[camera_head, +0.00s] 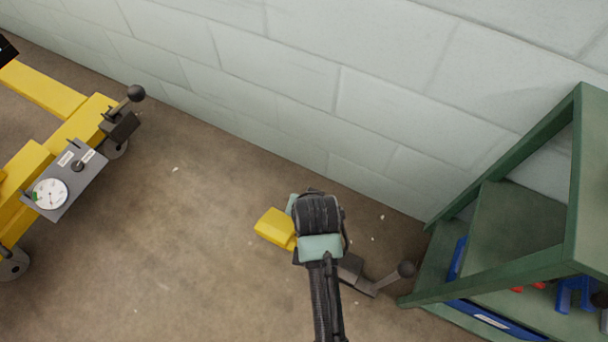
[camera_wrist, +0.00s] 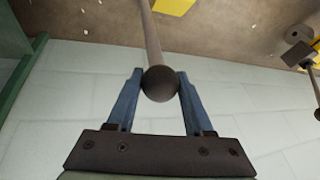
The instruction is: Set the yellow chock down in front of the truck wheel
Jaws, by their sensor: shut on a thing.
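The yellow chock (camera_head: 274,226) shows partly from under my arm in the head view, low over or on the floor; I cannot tell if it touches. A yellow corner of it (camera_wrist: 172,5) shows at the top of the wrist view. My gripper (camera_wrist: 160,78) points down, its blue fingers shut on a dark ball knob on a rod (camera_wrist: 151,35). The rod runs toward the chock, but its join is out of view. My arm hides the gripper in the head view. The yellow truck (camera_head: 70,125) stands at left, with grey wheels at its near corner (camera_head: 14,263) and right end (camera_head: 116,149).
A green shelf (camera_head: 530,230) with blue and red items stands at right. A pale block wall (camera_head: 300,65) runs behind. The floor (camera_head: 190,230) between chock and truck is clear.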

